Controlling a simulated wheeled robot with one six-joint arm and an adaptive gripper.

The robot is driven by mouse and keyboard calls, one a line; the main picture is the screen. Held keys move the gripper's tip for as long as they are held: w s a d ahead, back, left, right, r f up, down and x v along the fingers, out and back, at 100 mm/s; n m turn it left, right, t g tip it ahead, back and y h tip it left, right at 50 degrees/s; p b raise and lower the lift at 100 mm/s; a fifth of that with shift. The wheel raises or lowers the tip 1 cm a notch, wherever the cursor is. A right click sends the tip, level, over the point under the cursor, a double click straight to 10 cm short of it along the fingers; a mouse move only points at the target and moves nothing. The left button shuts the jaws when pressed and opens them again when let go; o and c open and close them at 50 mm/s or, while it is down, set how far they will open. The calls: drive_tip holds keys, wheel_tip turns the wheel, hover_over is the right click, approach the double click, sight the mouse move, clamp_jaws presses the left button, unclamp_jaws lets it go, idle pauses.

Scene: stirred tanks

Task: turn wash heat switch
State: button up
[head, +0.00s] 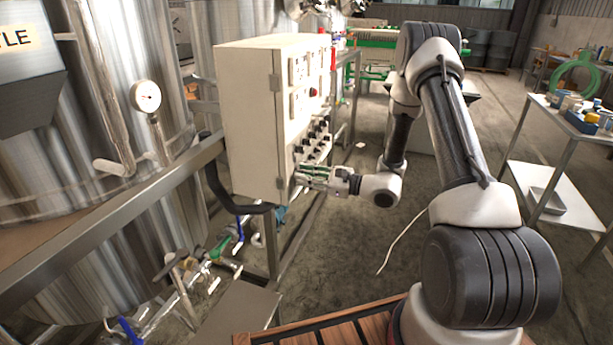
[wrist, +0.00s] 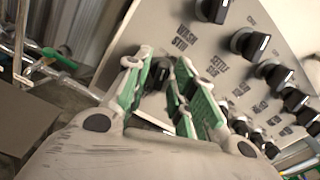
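The grey control box (head: 250,120) stands at centre left in the head view, with black rotary switches (head: 318,135) low on its front face. In the wrist view, a "WASH STIR" label (wrist: 184,38) and a "SETTLE STIR" label (wrist: 215,68) are readable. One black switch (wrist: 159,73) shows between the fingertips; its own label is hidden, so I cannot tell if it is the wash heat switch. My gripper (head: 303,178) is at the lower front of the box. Its green-padded fingers (wrist: 160,85) are apart, on either side of that switch; contact is unclear.
More switches (wrist: 250,45) sit close to the right of my fingers. Steel tanks (head: 90,150) and a rail stand left of the box. Pipes with coloured valve handles (head: 220,245) lie below. A table (head: 545,120) is at right; the floor between is mostly clear.

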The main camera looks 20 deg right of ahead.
clamp_jaws()
drive_tip(key=shift+n, duration=3.9)
drive_tip(key=shift+o, duration=1.6)
unclamp_jaws()
